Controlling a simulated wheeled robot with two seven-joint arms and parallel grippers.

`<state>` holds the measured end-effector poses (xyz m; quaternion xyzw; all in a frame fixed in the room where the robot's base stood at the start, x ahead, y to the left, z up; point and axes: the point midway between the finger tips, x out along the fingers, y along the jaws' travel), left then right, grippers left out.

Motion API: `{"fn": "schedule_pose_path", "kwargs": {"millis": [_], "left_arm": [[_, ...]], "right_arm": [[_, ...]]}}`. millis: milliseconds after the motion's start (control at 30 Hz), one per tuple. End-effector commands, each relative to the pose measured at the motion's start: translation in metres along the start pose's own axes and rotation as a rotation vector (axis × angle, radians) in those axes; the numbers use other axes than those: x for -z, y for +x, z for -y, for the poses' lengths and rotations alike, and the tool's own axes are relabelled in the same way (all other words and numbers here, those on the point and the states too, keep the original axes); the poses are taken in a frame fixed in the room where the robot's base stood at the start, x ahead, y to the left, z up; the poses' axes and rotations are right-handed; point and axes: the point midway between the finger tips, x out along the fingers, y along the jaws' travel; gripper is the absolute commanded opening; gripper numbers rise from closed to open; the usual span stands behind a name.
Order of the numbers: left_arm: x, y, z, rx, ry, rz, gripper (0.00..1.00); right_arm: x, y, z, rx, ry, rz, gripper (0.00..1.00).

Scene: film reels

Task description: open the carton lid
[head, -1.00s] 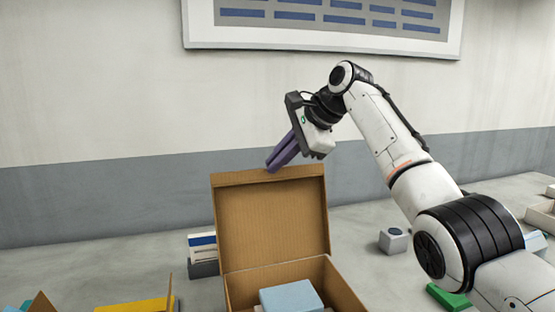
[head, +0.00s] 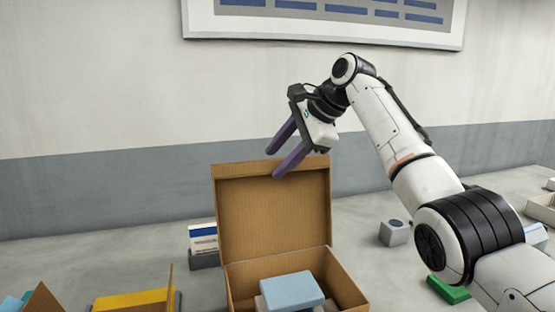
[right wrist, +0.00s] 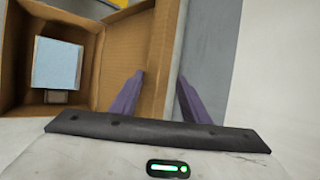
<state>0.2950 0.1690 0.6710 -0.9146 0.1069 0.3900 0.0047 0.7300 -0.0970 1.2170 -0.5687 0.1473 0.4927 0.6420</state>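The brown cardboard carton (head: 352,292) stands open at the bottom middle of the head view. Its lid (head: 273,215) stands upright at the back, with its inner face toward me. A light blue box (head: 291,290) lies inside, and it also shows in the right wrist view (right wrist: 57,63). My right gripper (head: 272,163) is at the lid's top edge with its purple fingers spread apart. In the right wrist view the fingers (right wrist: 160,88) are apart, with the lid (right wrist: 150,60) edge between or close to them; contact cannot be told. My left gripper is not in view.
A grey cube (head: 394,232) and a green object (head: 447,290) lie right of the carton. A yellow item (head: 130,300) lies in a box at the lower left. A grey holder with cards (head: 204,247) stands left of the lid. The wall is behind.

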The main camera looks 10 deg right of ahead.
Motion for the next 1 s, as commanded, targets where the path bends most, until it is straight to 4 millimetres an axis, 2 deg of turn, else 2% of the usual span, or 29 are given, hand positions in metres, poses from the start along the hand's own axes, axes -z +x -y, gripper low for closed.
{"fn": "schedule_pose_path", "kwargs": {"millis": [300, 500, 1000], "left_arm": [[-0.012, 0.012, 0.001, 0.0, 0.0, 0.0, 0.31], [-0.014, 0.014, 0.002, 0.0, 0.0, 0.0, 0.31], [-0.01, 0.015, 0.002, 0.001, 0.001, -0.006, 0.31]], "right_arm": [[0.0, -0.064, 0.001, 0.011, -0.003, -0.002, 0.41], [-0.001, -0.09, 0.001, 0.009, -0.002, -0.002, 0.41], [-0.001, -0.096, 0.001, 0.008, -0.002, -0.001, 0.41]]}}
